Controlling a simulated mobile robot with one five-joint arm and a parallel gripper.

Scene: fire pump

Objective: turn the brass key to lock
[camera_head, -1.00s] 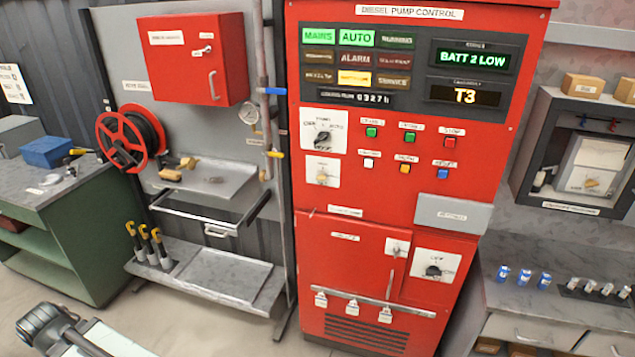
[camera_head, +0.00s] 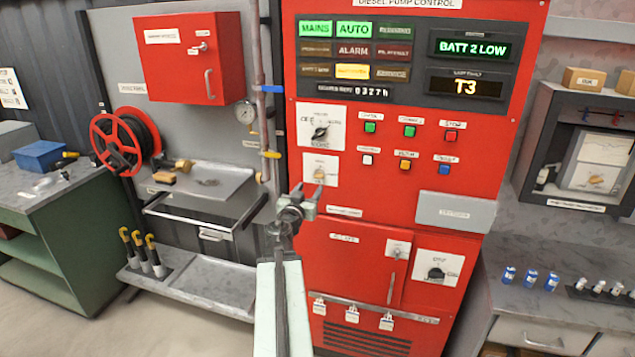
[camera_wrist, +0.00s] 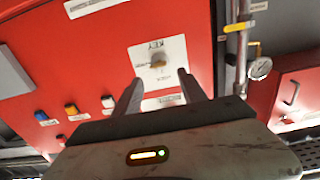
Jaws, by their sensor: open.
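The brass key (camera_head: 319,173) sits on a small white plate (camera_head: 328,163) on the red pump control panel, below the larger selector switch (camera_head: 321,132). In the wrist view, which shows the panel upside down, the key (camera_wrist: 158,61) lies just beyond my fingertips, roughly centred between them. My gripper (camera_head: 308,191) is open and empty, in front of the panel just below the key in the head view. Both fingers of my gripper (camera_wrist: 160,77) show in the wrist view, with a gap between them. They do not appear to touch the key.
Coloured push buttons (camera_head: 405,165) lie to the right of the key. A vertical pipe with a yellow-handled valve (camera_head: 271,154) and a pressure gauge (camera_head: 246,113) stand left of the panel. A grey box (camera_head: 455,211) juts from the panel at lower right.

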